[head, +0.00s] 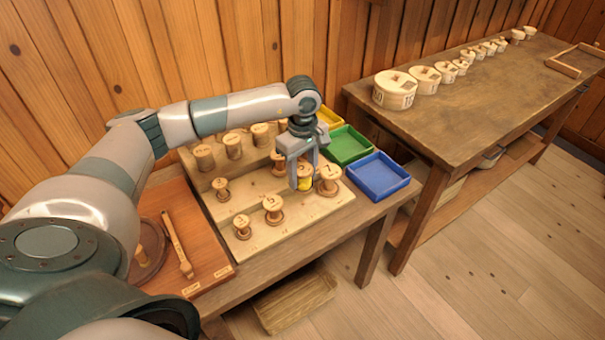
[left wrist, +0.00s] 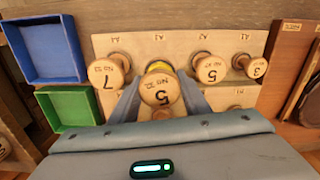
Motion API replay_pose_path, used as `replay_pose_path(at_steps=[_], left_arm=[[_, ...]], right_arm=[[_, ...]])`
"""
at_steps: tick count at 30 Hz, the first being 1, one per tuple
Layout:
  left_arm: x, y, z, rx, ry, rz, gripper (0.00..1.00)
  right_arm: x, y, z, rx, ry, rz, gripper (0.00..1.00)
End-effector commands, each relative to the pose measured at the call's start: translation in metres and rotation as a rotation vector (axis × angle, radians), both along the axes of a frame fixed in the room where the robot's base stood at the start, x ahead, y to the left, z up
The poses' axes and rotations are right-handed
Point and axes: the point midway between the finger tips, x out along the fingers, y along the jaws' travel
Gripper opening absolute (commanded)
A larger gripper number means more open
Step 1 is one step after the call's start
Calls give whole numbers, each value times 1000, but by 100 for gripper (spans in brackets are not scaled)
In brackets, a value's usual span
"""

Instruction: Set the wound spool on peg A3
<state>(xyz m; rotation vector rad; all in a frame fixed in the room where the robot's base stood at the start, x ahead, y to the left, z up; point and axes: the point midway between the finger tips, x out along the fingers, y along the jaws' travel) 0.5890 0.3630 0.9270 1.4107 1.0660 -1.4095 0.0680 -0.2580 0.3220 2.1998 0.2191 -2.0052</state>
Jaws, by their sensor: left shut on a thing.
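My left gripper (head: 303,181) is shut on a wooden spool (head: 305,184) wound with yellow, over the front row of the stepped peg board (head: 305,214). Spools marked 7 (left wrist: 108,71) and 3 (left wrist: 251,66) stand at the ends of the row. The pegs are hidden under the spools.
Blue (head: 378,177), green (head: 346,145) and yellow (head: 327,118) trays lie right of the board. Several spools stand on the higher steps. A brown board (head: 205,245) with a wooden tool (head: 177,246) lies left. A second table (head: 455,105) holds round boxes.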

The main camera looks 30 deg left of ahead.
Motion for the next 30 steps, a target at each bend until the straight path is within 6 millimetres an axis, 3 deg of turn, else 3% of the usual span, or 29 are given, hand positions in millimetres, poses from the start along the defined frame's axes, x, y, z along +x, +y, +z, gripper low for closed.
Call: replay_pose_path(at_steps=[11, 22, 30], left_arm=[[0, -1, -9, 0, 1, -2, 20], [-1, 0, -40, -1, 1, -2, 20], [0, 0, -51, 0, 0, -3, 20]], right_arm=[[0, 0, -3, 0, 0, 0, 31], [-1, 0, -13, 0, 2, 0, 31], [19, 9, -22, 15, -47, 3, 31]])
